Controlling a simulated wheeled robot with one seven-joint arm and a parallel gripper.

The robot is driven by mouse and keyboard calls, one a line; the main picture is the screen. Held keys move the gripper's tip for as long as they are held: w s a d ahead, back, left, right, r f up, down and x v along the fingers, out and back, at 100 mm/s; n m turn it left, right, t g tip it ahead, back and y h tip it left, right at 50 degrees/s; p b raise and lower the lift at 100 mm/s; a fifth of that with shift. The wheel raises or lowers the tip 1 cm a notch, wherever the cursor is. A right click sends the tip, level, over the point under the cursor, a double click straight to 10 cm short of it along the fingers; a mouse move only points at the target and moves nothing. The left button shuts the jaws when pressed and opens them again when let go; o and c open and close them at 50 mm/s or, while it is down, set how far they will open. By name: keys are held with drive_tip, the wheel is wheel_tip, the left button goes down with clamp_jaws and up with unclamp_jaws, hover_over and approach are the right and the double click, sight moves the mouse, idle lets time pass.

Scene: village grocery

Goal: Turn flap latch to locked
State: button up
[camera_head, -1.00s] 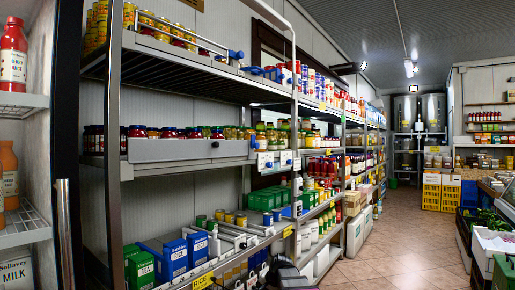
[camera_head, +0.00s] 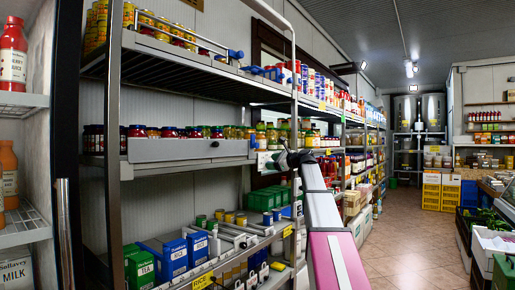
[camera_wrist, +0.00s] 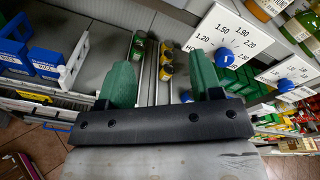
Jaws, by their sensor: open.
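A long grey flap (camera_head: 172,150) fronts the middle shelf at left in the head view, with jars behind its top edge. A small dark fitting (camera_head: 215,144) sits on its face, and a blue knob (camera_head: 253,143) is at its right end. I cannot tell which is the latch or how it is set. My gripper (camera_wrist: 160,68) shows in the wrist view with two green fingers spread apart and nothing between them. In the wrist view, a white dial card with a blue knob (camera_wrist: 223,57) is just right of the right finger, and a second blue dial knob (camera_wrist: 284,85) is farther right.
Below the flap are blue boxes (camera_head: 168,257), green boxes (camera_head: 139,268) and small cans (camera_head: 235,219) on the lower shelf. A metal shelf post (camera_head: 113,150) stands left of the flap. The tiled aisle floor (camera_head: 405,240) is clear to the right.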

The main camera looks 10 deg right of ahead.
drive_tip(key=m+t+y, duration=0.1)
approach(258, 146)
drive_tip(key=x, duration=1)
drive_tip(key=shift+w+a+r, duration=0.1)
drive_tip(key=shift+w+a, duration=0.05)
